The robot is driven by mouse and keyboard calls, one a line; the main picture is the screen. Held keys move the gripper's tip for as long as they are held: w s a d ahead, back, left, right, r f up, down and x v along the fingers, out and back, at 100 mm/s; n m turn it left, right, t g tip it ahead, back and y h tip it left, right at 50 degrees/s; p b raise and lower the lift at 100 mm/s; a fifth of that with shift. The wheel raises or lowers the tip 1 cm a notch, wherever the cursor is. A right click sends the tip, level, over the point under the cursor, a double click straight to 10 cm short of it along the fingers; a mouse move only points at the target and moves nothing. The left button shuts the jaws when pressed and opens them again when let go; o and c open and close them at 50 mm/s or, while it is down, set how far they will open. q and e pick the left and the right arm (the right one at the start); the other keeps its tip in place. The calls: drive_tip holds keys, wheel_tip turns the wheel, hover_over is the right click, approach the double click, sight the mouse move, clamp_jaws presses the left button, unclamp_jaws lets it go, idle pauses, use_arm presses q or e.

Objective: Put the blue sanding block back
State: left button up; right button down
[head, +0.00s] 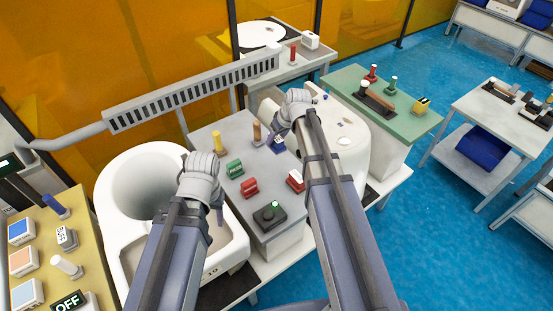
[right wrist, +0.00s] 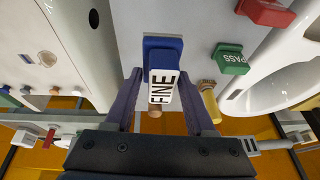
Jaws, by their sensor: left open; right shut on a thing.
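The blue sanding block (right wrist: 160,44) has a white label reading FINE and sits between the two fingers of my right gripper (right wrist: 160,80) in the right wrist view. In the head view the block (head: 278,146) shows small below my right gripper (head: 291,118), at the back right edge of the grey table (head: 222,122). I cannot tell whether it touches the table. My left gripper (head: 203,168) is open and empty, above the gap between the left toilet (head: 118,190) and the grey table; its fingertips are mostly hidden.
The grey table holds a green block (head: 234,168), a red block (head: 250,187), a red-and-white block (head: 296,180), a black stand (head: 269,214), a yellow-handled tool (head: 217,141) and a wooden-handled tool (head: 257,134). Another toilet (head: 352,142) stands to the right.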

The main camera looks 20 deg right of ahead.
sight(276, 147)
use_arm(q)
wheel_tip(276, 147, down, 5)
drive_tip(key=b, duration=0.3)
drive_tip(key=shift+r+b, duration=0.15)
drive_tip(key=shift+b, duration=0.15)
use_arm(e)
wheel_tip(276, 147, down, 5)
drive_tip(key=shift+r, duration=0.15)
use_arm(q)
wheel_tip(276, 147, down, 4)
drive_tip(key=b, duration=0.3)
drive_tip(key=shift+r+b, duration=0.2)
drive_tip(key=shift+b, duration=0.1)
use_arm(e)
wheel_tip(276, 147, down, 4)
drive_tip(key=shift+r, duration=0.2)
use_arm(q)
drive_tip(key=shift+f, duration=0.15)
use_arm(e)
drive_tip(key=shift+f, duration=0.2)
drive_tip(key=shift+c, duration=1.2)
unclamp_jaws()
drive_tip(key=shift+r, duration=0.15)
